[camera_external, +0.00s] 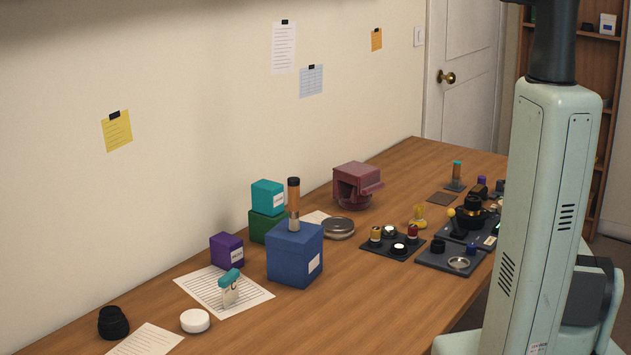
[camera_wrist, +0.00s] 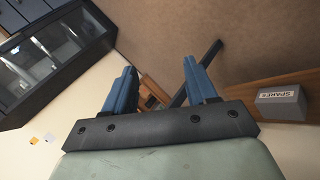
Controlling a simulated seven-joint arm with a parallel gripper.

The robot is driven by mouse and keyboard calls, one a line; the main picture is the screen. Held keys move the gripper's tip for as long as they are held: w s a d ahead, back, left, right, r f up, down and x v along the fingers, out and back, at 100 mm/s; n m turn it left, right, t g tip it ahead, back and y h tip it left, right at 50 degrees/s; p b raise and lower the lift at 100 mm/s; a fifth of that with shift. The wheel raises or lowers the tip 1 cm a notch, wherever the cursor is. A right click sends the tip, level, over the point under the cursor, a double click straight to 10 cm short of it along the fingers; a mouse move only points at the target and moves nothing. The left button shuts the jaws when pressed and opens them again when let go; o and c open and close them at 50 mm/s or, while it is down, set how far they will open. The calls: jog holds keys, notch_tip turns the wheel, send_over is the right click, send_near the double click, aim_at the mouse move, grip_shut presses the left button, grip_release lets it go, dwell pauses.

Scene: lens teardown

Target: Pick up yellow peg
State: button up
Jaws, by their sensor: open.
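A small yellow peg (camera_external: 376,234) stands upright in the left corner of a dark square tray (camera_external: 377,249) on the wooden table in the external view. A red peg and black-and-white round pieces share that tray. My gripper (camera_wrist: 159,64) shows in the wrist view with two blue fingers spread apart and nothing between them. It is away from the table; neither the peg nor the tray shows in the wrist view. The gripper itself is out of frame in the external view.
A blue box (camera_external: 294,258) stands left of the tray, and a maroon device (camera_external: 356,186) behind it. A translucent yellow piece (camera_external: 418,217) and a second dark tray (camera_external: 437,261) are close by on the right. The wrist view shows a grey box labelled SPARES (camera_wrist: 280,104).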

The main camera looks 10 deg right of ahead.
jog(key=w+d+r+t+h, duration=0.1)
jog(key=w+d+r+t, duration=0.15)
jog(key=w+r, duration=0.7)
jog(key=w+a+r+m+t, duration=0.1)
jog(key=w+a+r+m, duration=0.1)
jog(key=w+a+r, duration=0.4)
jog(key=w+a+r+m+t, duration=0.1)
jog(key=w+a+r+m, duration=0.15)
jog(key=a+r, duration=0.55)
jog(key=m+g+y, duration=0.5)
jog(key=g+y, duration=0.2)
jog(key=y, duration=0.2)
send_near(376, 228)
jog(key=shift+a+f, duration=0.1)
jog(key=shift+f, duration=5)
